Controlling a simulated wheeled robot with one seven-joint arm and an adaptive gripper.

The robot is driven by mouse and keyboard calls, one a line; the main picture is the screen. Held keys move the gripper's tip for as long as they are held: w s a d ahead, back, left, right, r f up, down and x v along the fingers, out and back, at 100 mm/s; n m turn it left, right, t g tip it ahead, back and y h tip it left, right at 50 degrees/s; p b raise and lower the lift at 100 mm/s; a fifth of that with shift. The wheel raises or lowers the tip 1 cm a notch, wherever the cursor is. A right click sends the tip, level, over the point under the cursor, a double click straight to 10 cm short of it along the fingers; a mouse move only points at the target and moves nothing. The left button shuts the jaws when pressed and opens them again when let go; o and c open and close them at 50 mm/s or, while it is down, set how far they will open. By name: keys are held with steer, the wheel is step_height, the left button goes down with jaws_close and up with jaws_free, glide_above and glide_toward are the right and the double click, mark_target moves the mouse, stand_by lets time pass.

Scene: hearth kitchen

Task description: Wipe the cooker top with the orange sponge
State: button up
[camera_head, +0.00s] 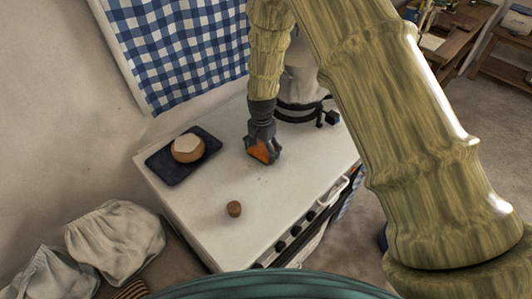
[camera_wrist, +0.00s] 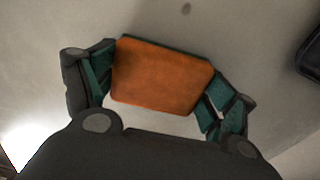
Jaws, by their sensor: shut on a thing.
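The orange sponge (camera_wrist: 160,76) is held between both fingers of my gripper (camera_wrist: 158,90) in the wrist view. In the head view the sponge (camera_head: 259,152) shows as a small orange patch between the dark fingers of my gripper (camera_head: 262,158). The gripper points down at the pale cooker top (camera_head: 199,227), near its middle towards the back. Whether the sponge touches the surface I cannot tell.
A dark tray (camera_head: 161,167) with a round loaf-like thing (camera_head: 188,148) lies at the left of the top. A pot-like vessel (camera_head: 300,88) with dark bands is at the back right. Knobs (camera_head: 295,231) line the front edge.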

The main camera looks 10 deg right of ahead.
mark_target(254, 153)
steer(key=shift+w+a, duration=0.25)
steer(key=shift+s+a+r+p, duration=0.1)
steer(key=shift+s+a+p, duration=0.3)
steer(key=shift+s+a, duration=0.7)
steer(key=shift+s+d+p, duration=0.35)
steer(key=shift+s+d, duration=0.65)
steer(key=shift+s, duration=0.25)
